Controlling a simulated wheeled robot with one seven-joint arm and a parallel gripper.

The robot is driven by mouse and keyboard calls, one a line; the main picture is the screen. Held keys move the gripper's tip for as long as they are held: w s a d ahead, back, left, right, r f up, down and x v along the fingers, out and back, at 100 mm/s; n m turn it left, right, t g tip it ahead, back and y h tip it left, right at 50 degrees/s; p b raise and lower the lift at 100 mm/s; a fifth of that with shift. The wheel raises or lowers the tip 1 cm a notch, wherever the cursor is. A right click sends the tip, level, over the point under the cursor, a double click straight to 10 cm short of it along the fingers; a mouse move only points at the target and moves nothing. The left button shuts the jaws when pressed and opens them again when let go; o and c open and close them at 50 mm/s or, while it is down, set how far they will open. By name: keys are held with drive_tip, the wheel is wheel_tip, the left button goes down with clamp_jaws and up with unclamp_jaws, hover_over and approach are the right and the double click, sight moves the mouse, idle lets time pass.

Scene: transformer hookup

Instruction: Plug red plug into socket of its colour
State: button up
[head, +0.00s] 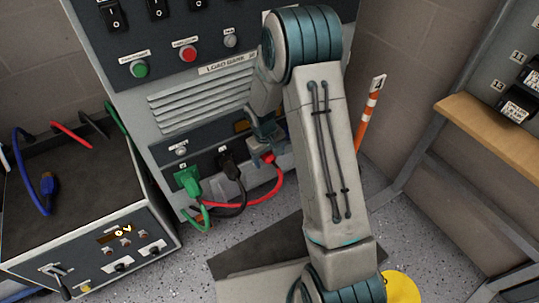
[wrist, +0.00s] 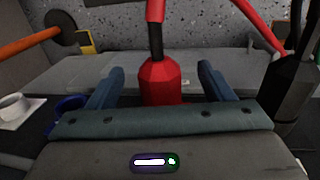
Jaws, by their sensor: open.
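The red plug (head: 268,158) is at the lower front panel of the load bank, at the right of the row of plugs, with its red cable (head: 255,199) curving down and left. In the wrist view the red plug (wrist: 160,83) stands between the two blue fingers of my gripper (wrist: 162,78). The fingers are open, with a gap on each side of the plug. In the head view my gripper (head: 263,138) is at the panel just above the plug. The plug's front end and any socket there are hidden by my gripper, so I cannot tell how deep it sits.
A green plug (head: 187,180) and a black plug (head: 230,165) are at the panel left of the red one. A power unit (head: 115,250) stands at left, with a blue plug (head: 47,186) over it. An orange-striped post (head: 369,115) stands right of my arm.

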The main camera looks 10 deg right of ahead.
drive_tip(key=shift+r, duration=0.15)
drive_tip(key=shift+s+a+r+p, duration=0.1)
drive_tip(key=shift+a+r+p, duration=0.15)
drive_tip(key=shift+r+p, duration=1.25)
drive_tip(key=shift+a+r+p, duration=0.2)
drive_tip(key=shift+r+p, duration=0.9)
drive_tip(key=shift+r, duration=0.75)
drive_tip(key=s+r+m+p, duration=0.1)
drive_tip(key=s+r+p, duration=0.3)
drive_tip(key=r, duration=0.8)
drive_tip(key=s+r+t+p, duration=0.1)
drive_tip(key=s+r+p, duration=0.1)
drive_tip(key=r+p, duration=0.7)
drive_tip(key=s+r+m+p, duration=0.1)
drive_tip(key=s+r+p, duration=0.2)
drive_tip(key=r, duration=1.1)
drive_tip(key=s+d+r+m+t+y+p, duration=0.1)
drive_tip(key=s+d+r+p, duration=0.1)
drive_tip(key=s+r+p, duration=1)
wheel_tip(320, 180, up, 5)
drive_tip(key=shift+s+f+m, duration=0.1)
drive_tip(key=shift+s+m, duration=0.3)
drive_tip(key=shift+s, duration=0.8)
